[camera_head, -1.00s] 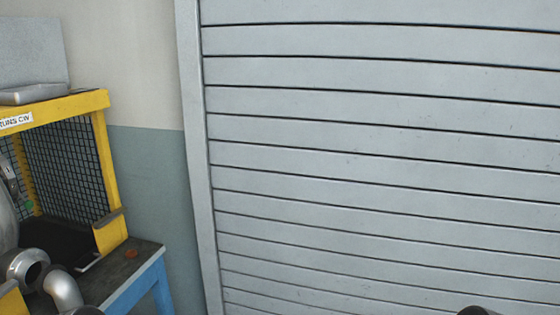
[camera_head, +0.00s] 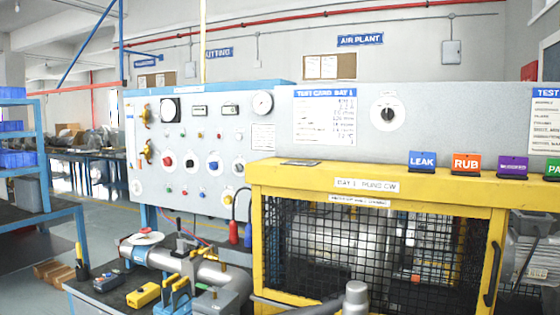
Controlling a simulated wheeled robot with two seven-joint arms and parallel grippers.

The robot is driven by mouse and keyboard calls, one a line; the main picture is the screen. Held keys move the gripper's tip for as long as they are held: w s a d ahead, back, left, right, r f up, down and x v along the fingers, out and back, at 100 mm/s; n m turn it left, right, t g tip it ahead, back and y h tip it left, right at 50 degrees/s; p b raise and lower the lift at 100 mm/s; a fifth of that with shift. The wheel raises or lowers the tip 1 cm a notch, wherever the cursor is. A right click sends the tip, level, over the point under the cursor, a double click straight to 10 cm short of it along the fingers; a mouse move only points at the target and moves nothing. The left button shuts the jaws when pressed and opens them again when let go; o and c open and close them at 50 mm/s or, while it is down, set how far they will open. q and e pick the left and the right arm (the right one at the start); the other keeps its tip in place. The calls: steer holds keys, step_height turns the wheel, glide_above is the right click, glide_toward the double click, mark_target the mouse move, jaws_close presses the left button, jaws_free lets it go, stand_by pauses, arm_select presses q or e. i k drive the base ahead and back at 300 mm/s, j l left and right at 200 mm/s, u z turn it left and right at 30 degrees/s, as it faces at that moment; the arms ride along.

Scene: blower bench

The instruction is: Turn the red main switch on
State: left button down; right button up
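A grey control panel (camera_head: 200,125) stands upright behind the bench at the left of the middle. A red knob on a pale round plate (camera_head: 167,161) sits on its left part and looks like the red main switch; its setting is too small to read. Several smaller red, green and blue buttons sit around it. A black rotary knob on a white disc (camera_head: 389,114) is on the grey board further right. Neither gripper shows in the head view, and nothing is seen touching the panel.
A yellow mesh guard cage (camera_head: 376,186) fills the front right. Coloured signs, among them a blue LEAK sign (camera_head: 422,161), stand on its top. Pipework (camera_head: 180,265) and a yellow box (camera_head: 143,294) lie on the bench at front left. Open floor shows at the far left.

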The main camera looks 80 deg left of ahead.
mark_target(167, 162)
steer(key=u, duration=3.3)
steer(key=z, duration=0.3)
steer(key=i+j+z, duration=0.25)
steer(key=j, duration=0.2)
steer(key=j+z, duration=0.25)
steer(key=j, duration=0.25)
steer(key=j+z, duration=0.2)
steer(key=j, duration=0.3)
steer(key=i+j, duration=0.1)
steer(key=j, duration=0.8)
steer(key=i+j+z, duration=0.1)
steer(key=j, duration=0.8)
steer(key=i+j, duration=0.1)
steer(key=j, duration=0.8)
steer(key=z, duration=0.05)
